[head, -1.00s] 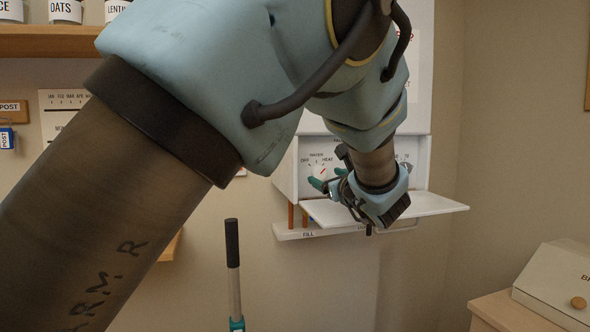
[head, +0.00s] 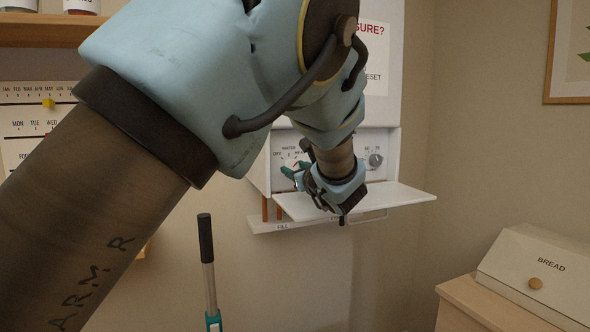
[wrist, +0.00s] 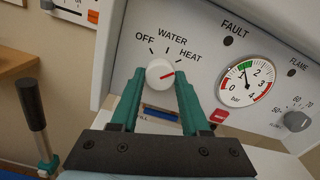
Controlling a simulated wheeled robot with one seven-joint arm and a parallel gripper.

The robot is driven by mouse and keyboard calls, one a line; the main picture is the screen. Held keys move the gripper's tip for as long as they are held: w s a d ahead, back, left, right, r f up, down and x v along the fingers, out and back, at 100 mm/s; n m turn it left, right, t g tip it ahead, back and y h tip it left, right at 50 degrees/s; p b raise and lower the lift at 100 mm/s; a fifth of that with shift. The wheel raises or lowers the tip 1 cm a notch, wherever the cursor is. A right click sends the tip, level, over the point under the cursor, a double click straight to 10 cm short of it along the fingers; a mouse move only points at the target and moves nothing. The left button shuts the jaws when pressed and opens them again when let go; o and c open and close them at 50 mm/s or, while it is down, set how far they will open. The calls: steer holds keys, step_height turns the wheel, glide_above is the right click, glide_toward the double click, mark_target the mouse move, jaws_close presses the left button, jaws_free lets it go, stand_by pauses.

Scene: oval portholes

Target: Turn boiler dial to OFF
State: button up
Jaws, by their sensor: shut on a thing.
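A pressure gauge (wrist: 245,80), a red button (wrist: 219,116) and a grey temperature knob (wrist: 297,121) are right of the dial. A lowered white flap (head: 395,198) juts out below the panel. A black-handled pole (head: 206,250) stands left; a bread box (head: 540,275) sits right.

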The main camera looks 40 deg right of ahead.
jaws_close()
